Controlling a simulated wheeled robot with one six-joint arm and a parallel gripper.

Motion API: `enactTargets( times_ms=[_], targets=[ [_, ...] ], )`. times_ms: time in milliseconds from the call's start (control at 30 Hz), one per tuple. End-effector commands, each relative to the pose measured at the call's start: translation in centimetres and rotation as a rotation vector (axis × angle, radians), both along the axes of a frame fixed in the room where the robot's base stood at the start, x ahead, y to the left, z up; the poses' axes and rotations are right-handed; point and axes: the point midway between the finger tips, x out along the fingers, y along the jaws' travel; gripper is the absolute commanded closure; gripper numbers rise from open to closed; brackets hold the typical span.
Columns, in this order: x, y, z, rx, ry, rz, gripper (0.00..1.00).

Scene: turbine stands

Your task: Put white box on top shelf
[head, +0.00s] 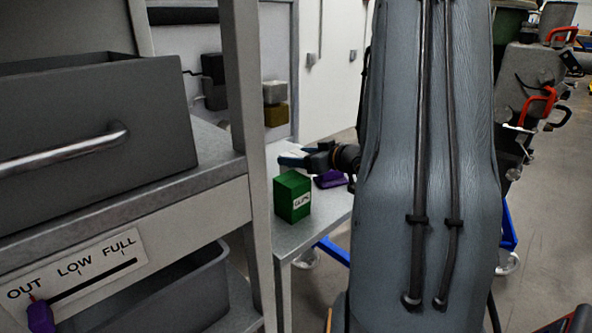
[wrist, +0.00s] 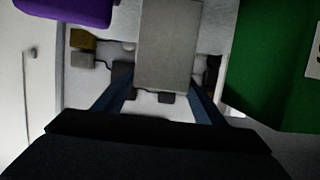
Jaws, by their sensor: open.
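A pale grey-white box (wrist: 168,45) stands between the two fingers of my gripper (wrist: 160,88) in the wrist view. The fingers are open on either side of it, and I cannot tell whether they touch it. In the head view my gripper (head: 292,157) reaches left over a grey table, just behind a green box (head: 291,196) marked CLIPS. The white box is mostly hidden there behind the fingers and the green box. The green box also fills the right of the wrist view (wrist: 270,65). A grey shelf unit (head: 243,75) stands at the left; which shelf is its top is unclear.
A purple item (head: 330,180) lies on the table (head: 318,222) beside my gripper. A grey drawer bin (head: 95,115) with a metal handle sits on the shelf unit, above an OUT/LOW/FULL label (head: 75,270). Another dark bin (head: 190,290) is below. Grey machinery stands at the right.

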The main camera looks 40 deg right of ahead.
Motion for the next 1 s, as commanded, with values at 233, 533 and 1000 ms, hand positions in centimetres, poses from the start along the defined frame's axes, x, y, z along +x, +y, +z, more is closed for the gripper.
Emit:
enactTargets(
  times_ms=[233,533,1000],
  targets=[
    [1.0,0.2,-0.3,0.000,0.000,0.000,0.36],
    [1.0,0.2,-0.3,0.000,0.000,0.000,0.66],
    [1.1,0.1,0.7,-0.003,-0.004,0.001,0.90]
  ],
)
